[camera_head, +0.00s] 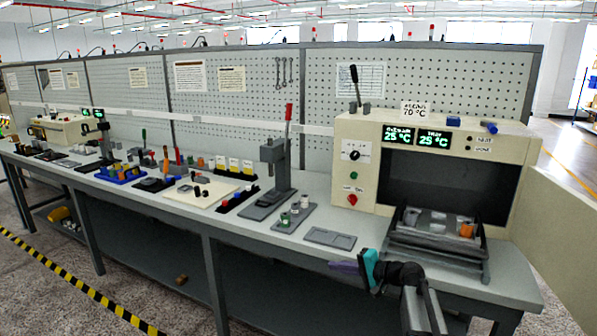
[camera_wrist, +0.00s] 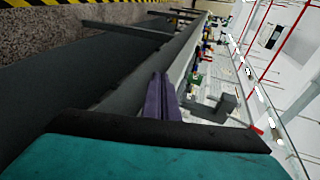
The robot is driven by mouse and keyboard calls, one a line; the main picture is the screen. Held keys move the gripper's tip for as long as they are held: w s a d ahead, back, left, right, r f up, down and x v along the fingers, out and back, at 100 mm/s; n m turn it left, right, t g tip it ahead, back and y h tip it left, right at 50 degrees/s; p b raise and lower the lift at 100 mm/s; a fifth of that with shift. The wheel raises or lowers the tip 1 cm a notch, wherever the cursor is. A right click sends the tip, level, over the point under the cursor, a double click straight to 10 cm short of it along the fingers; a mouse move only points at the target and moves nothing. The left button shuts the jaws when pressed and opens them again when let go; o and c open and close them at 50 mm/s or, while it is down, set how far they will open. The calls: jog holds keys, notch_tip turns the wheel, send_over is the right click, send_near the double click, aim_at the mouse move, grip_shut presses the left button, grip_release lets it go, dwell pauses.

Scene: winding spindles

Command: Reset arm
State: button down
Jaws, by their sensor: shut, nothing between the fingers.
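My gripper (camera_head: 345,267) is in the lower right of the head view, in front of the bench's front edge. Its purple fingers point left and lie together, with nothing between them. They also show in the wrist view (camera_wrist: 160,98), side by side, with the bench running away beyond them. The teal gripper body and my dark arm come in from the bottom right. The fingers are apart from the things on the bench.
A beige oven (camera_head: 375,150) stands open at the right, with a tray (camera_head: 437,240) of parts before it. A flat grey plate (camera_head: 330,238) and a lever press (camera_head: 272,180) are left of it. A long bench (camera_head: 228,220) carries several fixtures. The floor in front is clear.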

jog(key=s+a+f+n+g+h, duration=0.1)
jog(key=s+a+f+g, duration=0.2)
jog(key=s+f, duration=0.75)
jog(key=s+a+f+g+h+b, duration=0.15)
jog(key=s+f, duration=0.55)
jog(key=f, duration=0.7)
jog(key=s+a+f+n+g+h, duration=0.1)
jog(key=s+a+f+g, duration=0.3)
jog(key=s+f, duration=0.6)
jog(key=s+d+f+n+g+h, duration=0.1)
jog(key=s+d+f+g+h, duration=0.1)
jog(key=s+f, duration=0.5)
jog(key=s+d+f+n+g+h, duration=0.1)
jog(key=s+d+f+g+h, duration=0.1)
jog(key=s+f, duration=0.6)
jog(key=s+d+r+n+g+h, duration=0.1)
jog(key=s+d+n+h, duration=0.2)
jog(key=s+d, duration=0.5)
jog(key=shift+s+d+r+h, duration=0.35)
jog(key=shift+s+h, duration=0.2)
jog(key=shift+s, duration=0.65)
